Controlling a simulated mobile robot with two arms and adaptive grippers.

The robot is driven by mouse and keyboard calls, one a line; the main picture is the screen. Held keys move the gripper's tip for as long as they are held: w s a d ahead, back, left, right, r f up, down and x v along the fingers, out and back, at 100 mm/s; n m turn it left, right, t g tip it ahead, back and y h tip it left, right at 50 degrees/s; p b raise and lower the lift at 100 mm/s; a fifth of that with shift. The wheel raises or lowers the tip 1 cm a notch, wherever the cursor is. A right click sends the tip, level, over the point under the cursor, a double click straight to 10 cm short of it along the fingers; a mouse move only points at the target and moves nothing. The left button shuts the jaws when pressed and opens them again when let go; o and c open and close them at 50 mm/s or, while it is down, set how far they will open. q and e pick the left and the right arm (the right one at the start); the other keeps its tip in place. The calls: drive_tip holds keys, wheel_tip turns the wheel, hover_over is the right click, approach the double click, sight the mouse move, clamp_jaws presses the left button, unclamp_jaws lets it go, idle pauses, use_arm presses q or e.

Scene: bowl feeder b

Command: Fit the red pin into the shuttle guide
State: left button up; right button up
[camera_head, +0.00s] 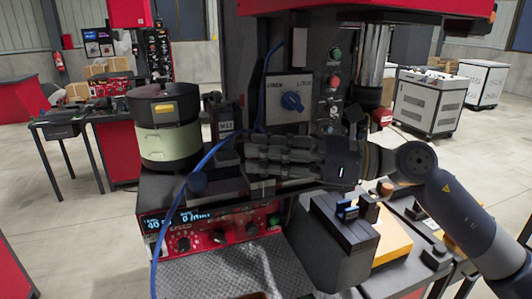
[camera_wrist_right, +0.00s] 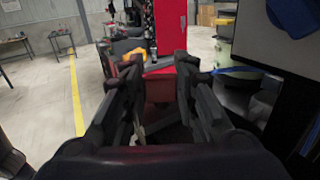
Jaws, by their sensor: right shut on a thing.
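My right gripper (camera_head: 250,160) reaches in from the right in the head view, across the front of the machine, with its fingers pointing left. In the right wrist view, the gripper (camera_wrist_right: 158,72) shows its two fingers either side of a dull red piece (camera_wrist_right: 158,90), which looks like the red pin. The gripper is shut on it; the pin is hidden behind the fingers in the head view. The shuttle guide cannot be clearly told apart from the dark machine parts around the fingertips. My left gripper is not in view.
A bowl feeder (camera_head: 168,130) stands left of the fingers, on a red control box (camera_head: 215,228). A blue cable (camera_head: 190,185) hangs in front of the machine. A selector panel (camera_head: 291,98) rises behind the gripper. A dark box (camera_head: 340,240) stands below my wrist.

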drive_tip(key=shift+f+b, duration=0.4)
drive_tip(key=shift+b, duration=0.1)
idle(0.8)
idle(0.5)
drive_tip(key=o, duration=1.1)
drive_tip(key=shift+d, duration=0.1)
